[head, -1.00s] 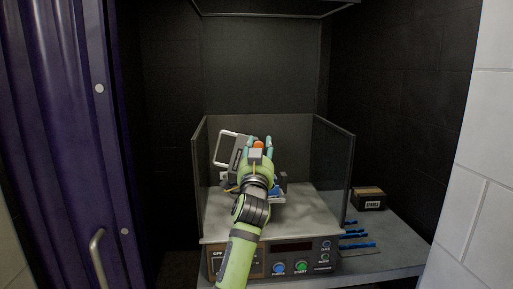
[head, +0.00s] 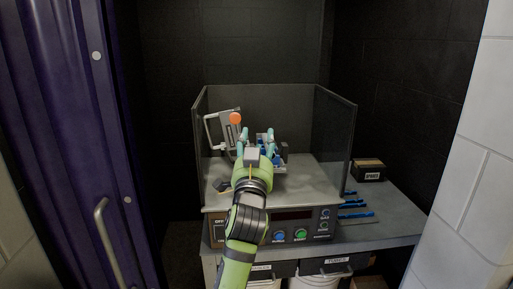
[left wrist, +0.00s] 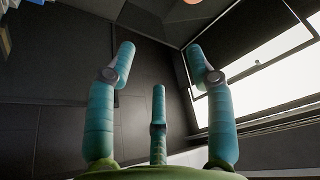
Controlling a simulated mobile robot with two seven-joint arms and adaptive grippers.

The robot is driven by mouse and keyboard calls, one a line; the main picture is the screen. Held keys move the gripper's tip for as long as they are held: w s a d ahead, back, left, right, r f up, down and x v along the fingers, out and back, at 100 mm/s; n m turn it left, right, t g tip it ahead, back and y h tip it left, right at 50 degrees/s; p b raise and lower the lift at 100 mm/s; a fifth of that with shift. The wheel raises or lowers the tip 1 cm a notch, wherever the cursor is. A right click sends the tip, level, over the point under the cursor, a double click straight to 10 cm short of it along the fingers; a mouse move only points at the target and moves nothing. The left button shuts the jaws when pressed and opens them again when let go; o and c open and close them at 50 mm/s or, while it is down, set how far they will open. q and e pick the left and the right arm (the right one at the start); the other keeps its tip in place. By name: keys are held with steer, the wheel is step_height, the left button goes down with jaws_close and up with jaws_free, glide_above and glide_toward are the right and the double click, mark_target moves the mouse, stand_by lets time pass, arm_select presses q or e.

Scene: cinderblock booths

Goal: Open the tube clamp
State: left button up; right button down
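The tube clamp shows in the head view as a grey plate (head: 226,131) with a pale loop handle (head: 211,134) and an orange knob (head: 235,118). The plate stands tilted up at the left inside the clear-walled booth of the bench unit. My left gripper (head: 257,138) is just right of the orange knob, teal fingers pointing up and away. In the left wrist view its three fingers are spread with nothing between them (left wrist: 158,75). Blue and dark parts of the device behind the hand are partly hidden. My right gripper is in neither view.
Transparent side walls (head: 335,138) flank the unit. Its front panel has buttons, including a green one (head: 300,236). Blue strips (head: 354,205) and a small box (head: 369,169) lie on the shelf to the right. A purple door (head: 65,140) stands at the left.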

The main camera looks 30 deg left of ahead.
arm_select(q)
steer(key=shift+v, duration=0.95)
